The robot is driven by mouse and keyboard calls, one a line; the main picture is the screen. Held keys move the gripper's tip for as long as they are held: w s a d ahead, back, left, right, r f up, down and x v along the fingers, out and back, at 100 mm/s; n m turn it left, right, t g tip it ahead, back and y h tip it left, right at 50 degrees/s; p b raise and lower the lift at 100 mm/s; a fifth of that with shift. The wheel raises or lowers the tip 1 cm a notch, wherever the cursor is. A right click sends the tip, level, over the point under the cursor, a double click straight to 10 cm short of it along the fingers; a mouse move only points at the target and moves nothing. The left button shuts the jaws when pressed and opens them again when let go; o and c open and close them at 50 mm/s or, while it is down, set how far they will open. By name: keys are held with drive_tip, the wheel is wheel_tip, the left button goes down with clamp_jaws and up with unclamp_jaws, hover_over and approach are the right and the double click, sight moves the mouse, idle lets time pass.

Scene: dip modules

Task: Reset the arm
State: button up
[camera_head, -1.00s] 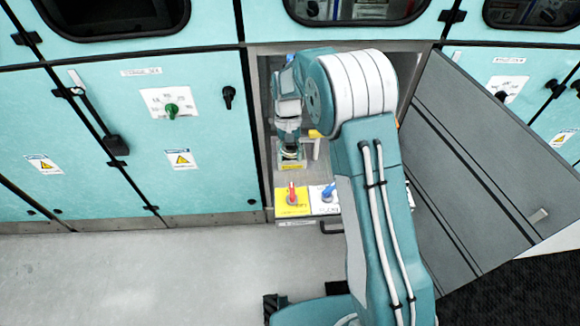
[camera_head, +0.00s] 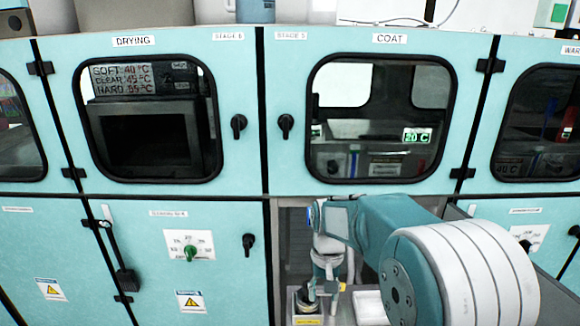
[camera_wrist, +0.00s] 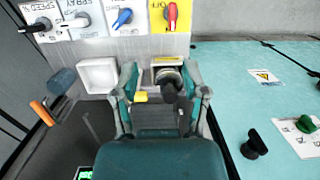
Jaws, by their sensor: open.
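My gripper (camera_wrist: 160,88) is open in the wrist view, its two grey-and-teal fingers spread apart. A small holder with a yellow label (camera_wrist: 167,60) shows beyond the fingers. A round metal piece with a dark part (camera_wrist: 170,76) sits at it, between the fingers in the picture; I cannot tell whether they touch it. In the head view my gripper (camera_head: 325,283) hangs inside the open lower bay, above the same yellow-labelled holder (camera_head: 308,320). My bent arm covers much of the bay's right side.
A white square tray (camera_wrist: 98,75) is left of the holder. An orange-handled tool (camera_wrist: 42,112) stands at left. Closed teal cabinets (camera_head: 50,240) flank the bay.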

drive_tip(key=s+d+r+t, duration=0.4)
drive_tip(key=s+d+r, duration=0.1)
drive_tip(key=s+r, duration=0.55)
drive_tip(key=s+d+r+t, duration=0.1)
drive_tip(key=s+d+t, duration=0.1)
drive_tip(key=s, duration=0.9)
drive_tip(key=shift+s+d+r+t, duration=0.3)
drive_tip(key=shift+d+r+t, duration=0.1)
drive_tip(key=shift+t, duration=0.4)
